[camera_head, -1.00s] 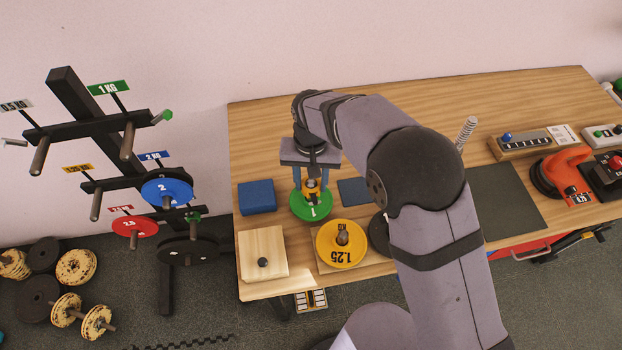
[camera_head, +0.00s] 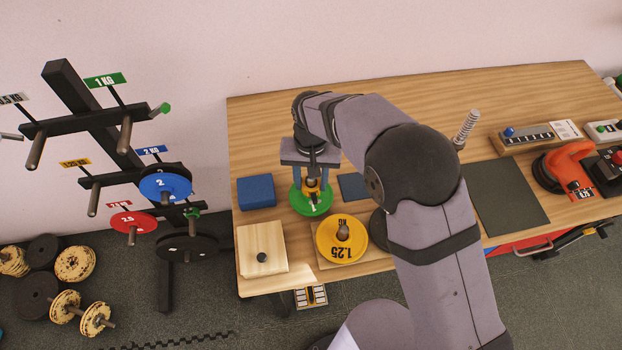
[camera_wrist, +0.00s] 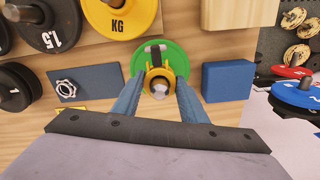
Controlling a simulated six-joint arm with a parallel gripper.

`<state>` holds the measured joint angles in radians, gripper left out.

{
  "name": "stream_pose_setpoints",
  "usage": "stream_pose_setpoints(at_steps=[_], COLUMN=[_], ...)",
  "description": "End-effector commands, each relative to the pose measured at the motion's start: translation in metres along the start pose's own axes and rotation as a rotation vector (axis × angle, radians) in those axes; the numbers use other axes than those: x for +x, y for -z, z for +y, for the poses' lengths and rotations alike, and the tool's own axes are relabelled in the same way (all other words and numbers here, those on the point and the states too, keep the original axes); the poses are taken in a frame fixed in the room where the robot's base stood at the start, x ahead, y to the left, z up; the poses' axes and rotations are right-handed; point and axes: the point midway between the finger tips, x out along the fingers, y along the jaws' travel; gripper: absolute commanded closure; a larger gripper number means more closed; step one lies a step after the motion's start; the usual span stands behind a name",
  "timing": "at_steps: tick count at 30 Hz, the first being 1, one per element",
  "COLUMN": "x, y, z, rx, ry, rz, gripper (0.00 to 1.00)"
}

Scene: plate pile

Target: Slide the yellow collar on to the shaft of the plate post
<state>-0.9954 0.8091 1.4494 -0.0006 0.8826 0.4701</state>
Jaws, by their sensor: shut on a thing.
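My gripper (camera_wrist: 160,92) is shut on the yellow collar (camera_wrist: 158,73), with one blue finger on each side of it. In the head view the collar (camera_head: 312,187) is low over the green plate (camera_head: 318,205). In the wrist view a grey round shaft end (camera_wrist: 160,89) shows in the collar's opening, so the collar looks to be around the tip of the plate post. How far down the shaft it sits cannot be told. The green plate (camera_wrist: 178,56) lies below the collar. The rest of the post is hidden by collar and gripper.
A yellow 1.25 plate (camera_head: 330,251) sits on another peg, close in front. A blue block (camera_head: 256,193) is left of the green plate, a dark blue pad (camera_head: 353,187) right. A wooden block (camera_head: 261,236) stands front left. A weight rack (camera_head: 90,110) stands beyond the table's left edge.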

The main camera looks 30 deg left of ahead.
Motion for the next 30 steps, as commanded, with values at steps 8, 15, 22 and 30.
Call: stream_pose_setpoints(at_steps=[8,15,22,30], x=[0.000,0.000,0.006,0.015], y=[0.000,0.000,0.000,0.000], z=[0.000,0.000,0.000,0.000], rx=[0.000,0.000,0.000,0.000], ry=[0.000,0.000,0.000,0.000], rz=[0.000,0.000,0.000,0.000], gripper=[0.85,0.85,0.85,0.85])
